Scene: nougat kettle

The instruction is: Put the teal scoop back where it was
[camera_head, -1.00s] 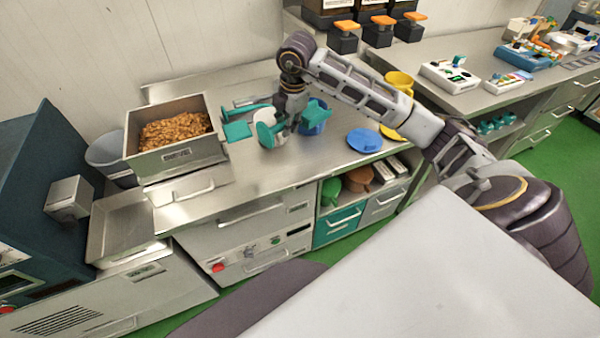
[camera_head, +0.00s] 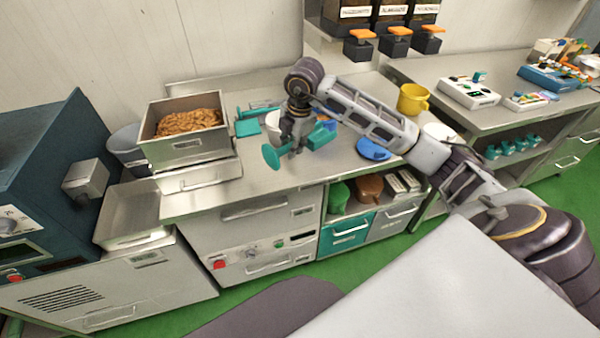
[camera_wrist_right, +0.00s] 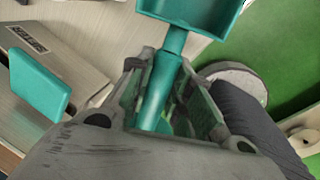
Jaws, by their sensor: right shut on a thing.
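My right gripper (camera_head: 296,150) is shut on the teal scoop (camera_head: 321,135) and points down over the front of the steel counter. In the right wrist view the scoop's handle (camera_wrist_right: 158,95) runs between the fingers and its bowl (camera_wrist_right: 195,12) shows at the top edge. A white tub (camera_head: 273,122) and a blue container (camera_head: 326,122) stand behind the gripper, partly hidden. My left gripper is not in view.
A steel tray of brown nuts (camera_head: 182,150) stands left. A flat teal tool (camera_head: 248,127) lies near it. A blue lid (camera_head: 373,149) and a yellow jug (camera_head: 412,98) are to the right. The counter's front strip (camera_head: 215,198) is clear.

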